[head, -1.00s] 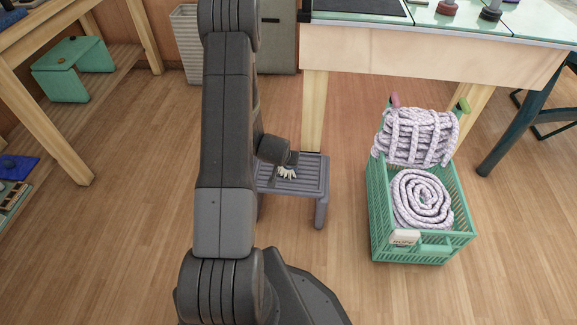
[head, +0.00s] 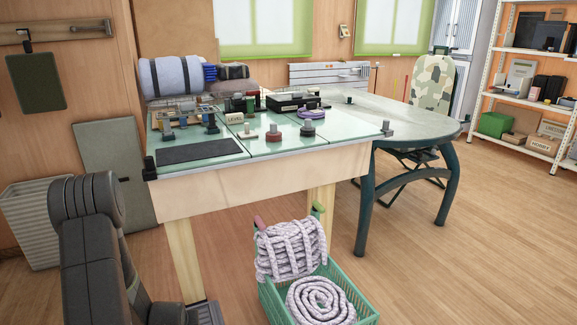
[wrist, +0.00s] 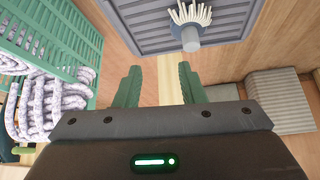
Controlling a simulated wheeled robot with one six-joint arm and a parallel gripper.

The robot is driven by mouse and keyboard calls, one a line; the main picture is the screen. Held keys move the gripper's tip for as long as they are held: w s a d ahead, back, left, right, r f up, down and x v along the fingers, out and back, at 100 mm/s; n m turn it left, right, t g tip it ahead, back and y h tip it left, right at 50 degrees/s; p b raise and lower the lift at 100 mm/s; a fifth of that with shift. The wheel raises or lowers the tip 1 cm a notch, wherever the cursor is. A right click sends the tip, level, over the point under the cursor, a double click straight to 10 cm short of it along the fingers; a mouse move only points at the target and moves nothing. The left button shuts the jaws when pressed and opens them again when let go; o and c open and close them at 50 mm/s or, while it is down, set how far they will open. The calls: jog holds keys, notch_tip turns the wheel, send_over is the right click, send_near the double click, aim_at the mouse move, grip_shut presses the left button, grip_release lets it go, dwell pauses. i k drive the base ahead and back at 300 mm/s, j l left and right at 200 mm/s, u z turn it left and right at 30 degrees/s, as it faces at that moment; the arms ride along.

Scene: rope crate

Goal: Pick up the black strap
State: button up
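I cannot make out a black strap for certain in either view. Small dark items, including a black case (head: 292,101), lie on the glass-topped workbench (head: 270,150), too small to tell apart. My gripper (wrist: 160,86) shows in the wrist view with its two green fingers spread and nothing between them. It is above the floor near a grey step stool (wrist: 140,28) with a white-bristled brush (wrist: 190,35) on it. The head view shows only part of my arm, not the gripper.
A green crate (head: 361,304) with coiled pale rope (head: 320,300) stands in front of the workbench; it also shows at left in the wrist view (wrist: 60,20). A round-ended table (head: 420,125) adjoins the bench. Shelves (head: 520,140) stand far right. Floor at right is clear.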

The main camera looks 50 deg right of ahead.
aim_at(308, 131)
jog(key=z, duration=1.85)
